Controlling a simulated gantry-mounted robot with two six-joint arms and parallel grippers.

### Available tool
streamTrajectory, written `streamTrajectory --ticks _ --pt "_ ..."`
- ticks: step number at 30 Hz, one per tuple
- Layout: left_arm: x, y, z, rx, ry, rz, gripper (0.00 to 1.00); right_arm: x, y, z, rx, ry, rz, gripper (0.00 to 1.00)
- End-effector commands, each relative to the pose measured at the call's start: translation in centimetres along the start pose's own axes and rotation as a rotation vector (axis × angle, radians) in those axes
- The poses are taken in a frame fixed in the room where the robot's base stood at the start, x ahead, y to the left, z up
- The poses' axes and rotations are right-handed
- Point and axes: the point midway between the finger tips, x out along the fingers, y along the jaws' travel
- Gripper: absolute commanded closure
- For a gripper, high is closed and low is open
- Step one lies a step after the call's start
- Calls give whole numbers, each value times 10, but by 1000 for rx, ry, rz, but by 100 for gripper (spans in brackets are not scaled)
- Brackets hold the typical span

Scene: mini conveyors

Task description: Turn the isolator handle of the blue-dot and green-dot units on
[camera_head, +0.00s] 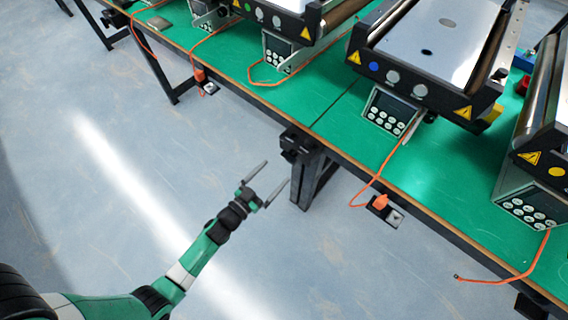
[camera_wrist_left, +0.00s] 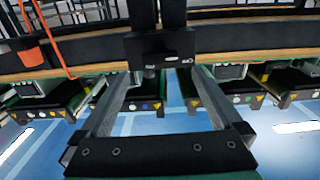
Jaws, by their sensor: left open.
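The blue-dot unit (camera_head: 438,42) stands on the green bench with its blue dot (camera_head: 373,65) on the front face. I cannot clearly make out an isolator handle on either unit. My left gripper (camera_head: 276,174) is open and empty, in front of the bench edge, apart from it. In the left wrist view, its two fingers (camera_wrist_left: 160,78) point toward a black block under the bench edge. My right gripper is not in view.
The black block (camera_head: 296,144) sits at the top of a bench leg, near my left fingertips. Orange cables run over the bench (camera_head: 345,122) to orange plugs (camera_head: 380,202) at its edge. A yellow-dot unit (camera_head: 545,150) stands at right. The floor (camera_head: 110,130) is clear.

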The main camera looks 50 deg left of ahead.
Motion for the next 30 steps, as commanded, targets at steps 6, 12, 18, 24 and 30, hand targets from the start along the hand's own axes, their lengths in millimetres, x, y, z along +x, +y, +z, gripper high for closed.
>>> streamTrajectory --ticks 6,12,18,24,30 --pt "44 0 3 1 2 1 0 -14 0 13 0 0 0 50" --pt "58 0 0 1 0 0 0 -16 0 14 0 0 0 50" --pt "58 0 0 1 0 0 0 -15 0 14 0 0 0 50" --pt "58 0 0 1 0 0 34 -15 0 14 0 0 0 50" --pt "58 0 0 1 0 0 70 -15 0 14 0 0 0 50"
